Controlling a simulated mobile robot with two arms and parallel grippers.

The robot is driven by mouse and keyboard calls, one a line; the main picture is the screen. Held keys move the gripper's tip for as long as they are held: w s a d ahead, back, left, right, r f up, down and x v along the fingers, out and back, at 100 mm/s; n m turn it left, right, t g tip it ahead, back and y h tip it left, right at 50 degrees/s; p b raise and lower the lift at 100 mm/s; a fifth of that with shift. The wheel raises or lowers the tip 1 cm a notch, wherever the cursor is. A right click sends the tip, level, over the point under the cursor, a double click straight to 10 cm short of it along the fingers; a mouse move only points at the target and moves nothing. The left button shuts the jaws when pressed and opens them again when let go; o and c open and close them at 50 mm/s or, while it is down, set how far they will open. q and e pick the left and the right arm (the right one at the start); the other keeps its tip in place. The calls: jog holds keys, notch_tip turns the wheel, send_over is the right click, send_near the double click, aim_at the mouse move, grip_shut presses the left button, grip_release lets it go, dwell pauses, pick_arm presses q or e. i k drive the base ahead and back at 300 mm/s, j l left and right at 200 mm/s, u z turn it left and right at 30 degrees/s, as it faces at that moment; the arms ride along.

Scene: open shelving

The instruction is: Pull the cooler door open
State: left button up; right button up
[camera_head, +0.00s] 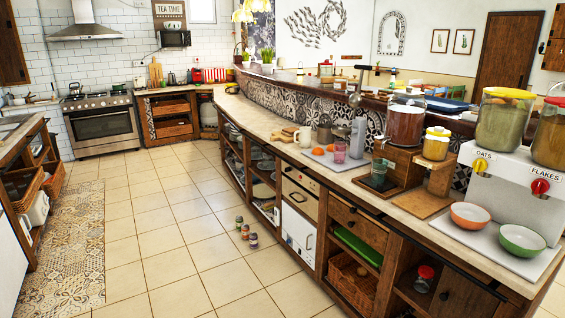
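I cannot tell for sure which thing is the cooler. A white appliance front (297,232) with a handle is built in under the long counter, near the middle of the view, and it looks closed. Neither of my grippers is in view, and no part of my arms shows.
The long counter (232,108) holds jars, cups and a cereal dispenser (518,190). Several small jars (245,231) stand on the floor before it. An oven (104,124) is at the back left. The tiled floor (165,225) between the counters is mostly clear.

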aim_at(301, 230)
jog(key=i+j+u, duration=0.15)
jog(key=i+u, duration=0.2)
jog(key=i, duration=0.45)
jog(key=i+u, duration=0.4)
jog(key=i, duration=0.35)
